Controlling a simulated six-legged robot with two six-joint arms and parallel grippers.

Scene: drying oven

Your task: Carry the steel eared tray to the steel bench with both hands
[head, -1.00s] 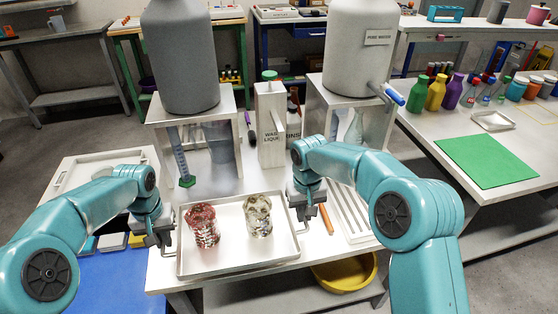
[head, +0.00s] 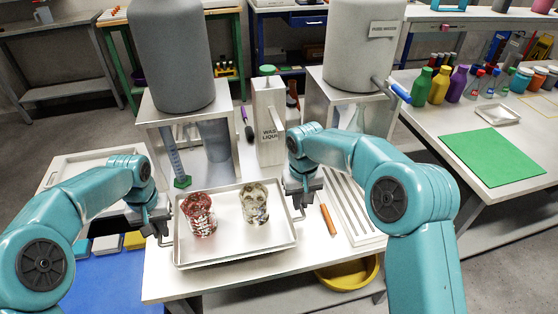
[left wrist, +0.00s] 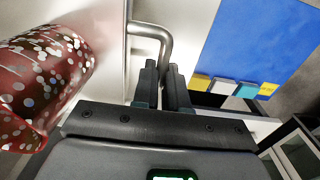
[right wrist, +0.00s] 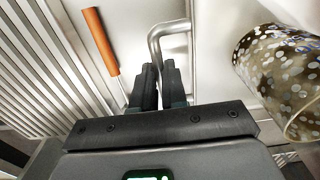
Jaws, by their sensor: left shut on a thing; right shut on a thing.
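The steel eared tray (head: 230,240) is in the middle of the head view, over the front of a white-topped table. A red speckled glass (head: 199,214) and a clear speckled glass (head: 254,203) stand upright in it. My left gripper (head: 163,238) is shut on the tray's left ear, seen in the left wrist view (left wrist: 152,32). My right gripper (head: 301,210) is shut on its right ear, seen in the right wrist view (right wrist: 160,34). The tray looks about level; the gap beneath it is hard to judge. A grey bench (head: 50,31) stands at the back left.
A wash-liquid canister (head: 268,125) and two large vessels on stands, one grey (head: 170,55), one pale (head: 360,45), are behind the tray. An orange stick (head: 327,219) lies right of it. A side table with a green mat (head: 492,157) is at right. Grey floor shows at left.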

